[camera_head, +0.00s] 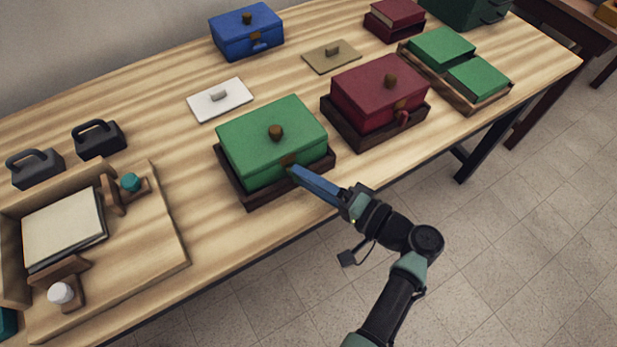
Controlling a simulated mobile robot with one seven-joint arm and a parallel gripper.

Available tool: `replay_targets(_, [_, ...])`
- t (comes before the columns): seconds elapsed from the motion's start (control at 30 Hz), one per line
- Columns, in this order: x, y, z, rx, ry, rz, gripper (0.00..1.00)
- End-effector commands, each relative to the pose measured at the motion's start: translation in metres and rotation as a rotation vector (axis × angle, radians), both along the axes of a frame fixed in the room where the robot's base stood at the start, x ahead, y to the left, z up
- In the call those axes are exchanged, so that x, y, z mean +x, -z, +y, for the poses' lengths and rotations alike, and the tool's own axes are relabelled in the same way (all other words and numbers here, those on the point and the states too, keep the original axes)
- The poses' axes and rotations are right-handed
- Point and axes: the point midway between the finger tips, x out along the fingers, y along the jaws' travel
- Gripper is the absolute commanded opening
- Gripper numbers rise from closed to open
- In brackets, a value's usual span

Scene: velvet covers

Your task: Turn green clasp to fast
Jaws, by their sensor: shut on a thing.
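A green box (258,142) with a brown knob on its lid sits in a dark tray (243,197) near the front edge of the table. Its clasp (288,161) is on the front side, and only a small brown part of it shows. My gripper (295,172) reaches in from the lower right, its blue fingers shut at the clasp on the front of the green box. The fingers hide most of the clasp, so I cannot tell which way it is turned.
A red box (379,92) in a dark tray stands close on the right. A blue box (246,31) is at the back. White (220,99) and tan (332,56) flat lids lie behind. A wooden fixture (150,235) fills the left. Open floor lies in front.

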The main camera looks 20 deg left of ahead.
Motion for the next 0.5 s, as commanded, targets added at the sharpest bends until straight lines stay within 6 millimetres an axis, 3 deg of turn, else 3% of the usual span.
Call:
replay_targets(0.27, [0.0006,-0.0004,-0.0002,0.0,0.002,0.0,0.0])
replay_targets(0.3, [0.0006,-0.0004,-0.0002,0.0,0.002,-0.001,0.56])
replay_targets(0.43, [0.0004,-0.0004,-0.0002,0.0,0.001,-0.001,0.79])
replay_targets(0.5, [0.0004,-0.0003,-0.0002,0.0,0.001,-0.001,0.82])
